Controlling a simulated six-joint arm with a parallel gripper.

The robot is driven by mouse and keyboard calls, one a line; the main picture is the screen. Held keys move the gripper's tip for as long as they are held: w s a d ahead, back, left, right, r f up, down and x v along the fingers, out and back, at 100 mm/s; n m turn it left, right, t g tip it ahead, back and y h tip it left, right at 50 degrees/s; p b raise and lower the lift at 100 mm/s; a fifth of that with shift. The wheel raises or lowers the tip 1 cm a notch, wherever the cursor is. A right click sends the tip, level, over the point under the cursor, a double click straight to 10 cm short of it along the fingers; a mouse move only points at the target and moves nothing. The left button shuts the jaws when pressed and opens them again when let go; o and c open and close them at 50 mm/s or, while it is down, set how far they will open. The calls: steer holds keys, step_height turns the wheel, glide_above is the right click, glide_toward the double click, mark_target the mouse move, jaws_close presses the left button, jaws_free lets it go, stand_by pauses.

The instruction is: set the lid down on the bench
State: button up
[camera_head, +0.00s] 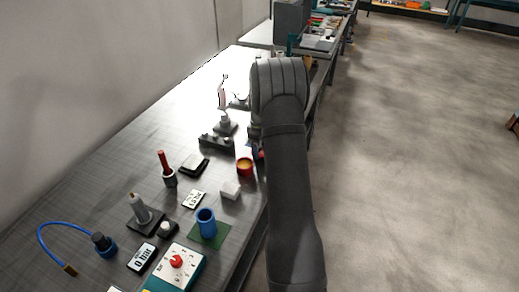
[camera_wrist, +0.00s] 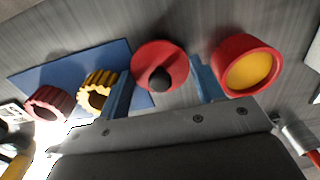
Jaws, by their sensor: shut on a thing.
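The lid (camera_wrist: 158,49) is a red disc with a round black knob, seen in the wrist view. My gripper (camera_wrist: 162,80) has its two blue fingers on either side of it and is shut on the lid. The pictures do not show clearly whether the lid touches the bench. The red pot (camera_wrist: 222,67) stands just right of it, uncovered, with a yellow inside. The pot also shows in the head view (camera_head: 244,172) on the bench (camera_head: 115,165), near its right edge. There my arm hides the gripper and most of the lid.
In the wrist view a blue mat (camera_wrist: 45,77) left of the lid carries a dark red ribbed piece (camera_wrist: 38,105) and a yellow toothed ring (camera_wrist: 88,83). In the head view a white block (camera_head: 230,191) and a blue cup (camera_head: 206,224) stand nearer than the pot.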

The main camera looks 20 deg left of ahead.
steer(key=shift+f, duration=0.5)
steer(key=shift+f, duration=0.1)
steer(key=o, duration=0.7)
step_height(320, 180, up, 12)
step_height(320, 180, down, 12)
steer(key=shift+r, duration=2)
